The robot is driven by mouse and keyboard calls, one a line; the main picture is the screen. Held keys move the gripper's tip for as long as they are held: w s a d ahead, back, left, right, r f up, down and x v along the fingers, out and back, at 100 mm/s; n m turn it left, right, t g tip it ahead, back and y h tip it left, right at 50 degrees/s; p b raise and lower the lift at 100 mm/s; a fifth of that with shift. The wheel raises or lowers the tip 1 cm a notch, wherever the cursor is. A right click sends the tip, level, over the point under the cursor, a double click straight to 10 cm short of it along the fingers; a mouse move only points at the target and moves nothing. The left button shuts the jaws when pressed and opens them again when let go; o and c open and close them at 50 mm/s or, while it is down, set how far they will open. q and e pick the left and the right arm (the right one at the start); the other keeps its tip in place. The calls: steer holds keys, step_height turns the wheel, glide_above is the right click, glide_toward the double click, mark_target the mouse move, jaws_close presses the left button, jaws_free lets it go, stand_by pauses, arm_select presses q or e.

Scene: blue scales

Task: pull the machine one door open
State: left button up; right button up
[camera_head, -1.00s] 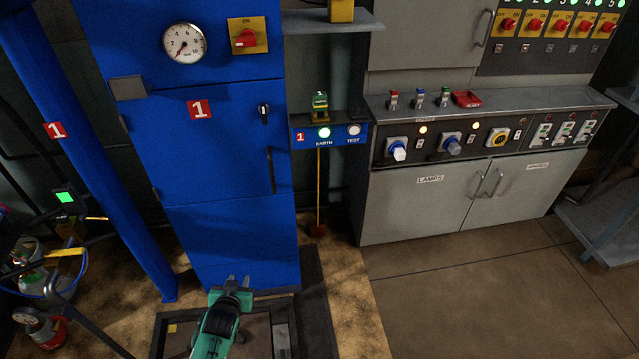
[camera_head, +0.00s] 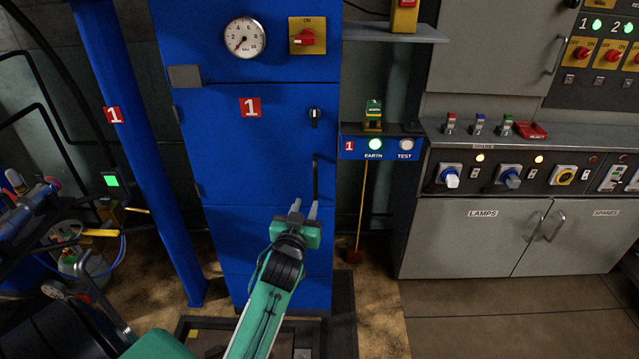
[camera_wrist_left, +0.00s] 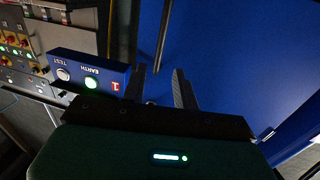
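The machine one door (camera_head: 245,150) is a blue panel with a red "1" label, and it looks closed. Its dark vertical handle (camera_head: 316,178) is on the right edge, below a small black knob (camera_head: 314,117). My left gripper (camera_head: 304,208) is open and empty, just below the handle's lower end in the head view. In the left wrist view, the two fingers (camera_wrist_left: 165,85) are apart and point toward the blue door, with the handle (camera_wrist_left: 163,38) beyond them. The handle is not between the fingertips. My right gripper is not in view.
A blue box (camera_head: 382,148) with EARTH and TEST lights sits right of the door. A grey cabinet (camera_head: 470,235) stands farther right. A blue post (camera_head: 140,150) rises at the left. Open floor (camera_head: 500,310) lies in front of the cabinet.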

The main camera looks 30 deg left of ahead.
mark_target(315, 183)
arm_select(q)
steer(key=x, duration=1.1)
steer(key=shift+w+a+f+b, duration=0.15)
steer(key=shift+w+b, duration=0.1)
steer(key=shift+b, duration=0.15)
jaws_close()
